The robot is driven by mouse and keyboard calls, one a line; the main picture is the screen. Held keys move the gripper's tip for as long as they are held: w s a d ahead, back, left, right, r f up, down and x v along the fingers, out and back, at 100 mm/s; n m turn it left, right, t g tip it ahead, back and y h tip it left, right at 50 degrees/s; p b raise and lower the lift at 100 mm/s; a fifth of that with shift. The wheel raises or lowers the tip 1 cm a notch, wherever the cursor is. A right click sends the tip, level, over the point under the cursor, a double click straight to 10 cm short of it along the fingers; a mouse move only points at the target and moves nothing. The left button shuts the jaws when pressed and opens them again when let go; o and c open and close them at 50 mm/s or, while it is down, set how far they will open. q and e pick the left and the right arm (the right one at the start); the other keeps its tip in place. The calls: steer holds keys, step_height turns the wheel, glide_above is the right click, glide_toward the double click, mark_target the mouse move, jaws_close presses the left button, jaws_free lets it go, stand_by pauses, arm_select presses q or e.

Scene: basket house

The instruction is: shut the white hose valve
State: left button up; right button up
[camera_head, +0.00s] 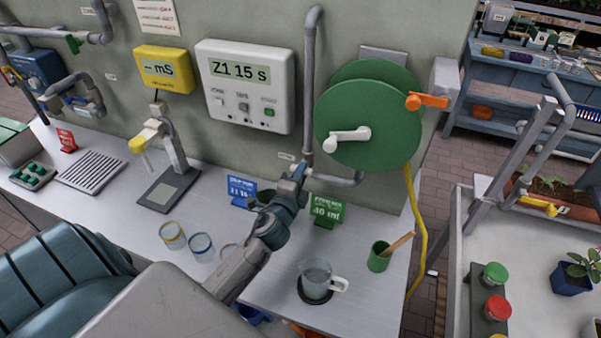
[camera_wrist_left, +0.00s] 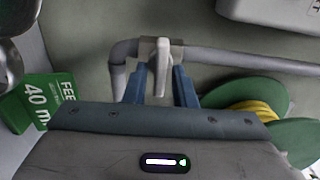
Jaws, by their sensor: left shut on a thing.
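The white hose valve shows in the left wrist view as a pale lever (camera_wrist_left: 162,68) on a grey pipe (camera_wrist_left: 235,60) along the wall. The lever points across that pipe there. My left gripper (camera_head: 299,172) reaches the pipe left of the green hose reel in the head view and largely hides the valve there. In the left wrist view its two blue fingers (camera_wrist_left: 160,82) stand either side of the lever, shut on it. My right gripper is in neither view.
The green reel (camera_head: 362,115) with a white crank and the timer box (camera_head: 245,85) are on the wall close by. Below stand a green card (camera_head: 327,211), a blue card (camera_head: 242,190), a glass jug (camera_head: 317,275) and a green cup (camera_head: 380,256).

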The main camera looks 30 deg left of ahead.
arm_select(q)
steer(key=shift+f, duration=0.1)
stand_by(0.4)
steer(key=o, duration=0.7)
steer(key=shift+s, duration=0.1)
steer(key=b+v, duration=0.4)
steer(key=v, duration=0.6)
steer(key=shift+s+d, duration=0.2)
steer(key=shift+s, duration=0.1)
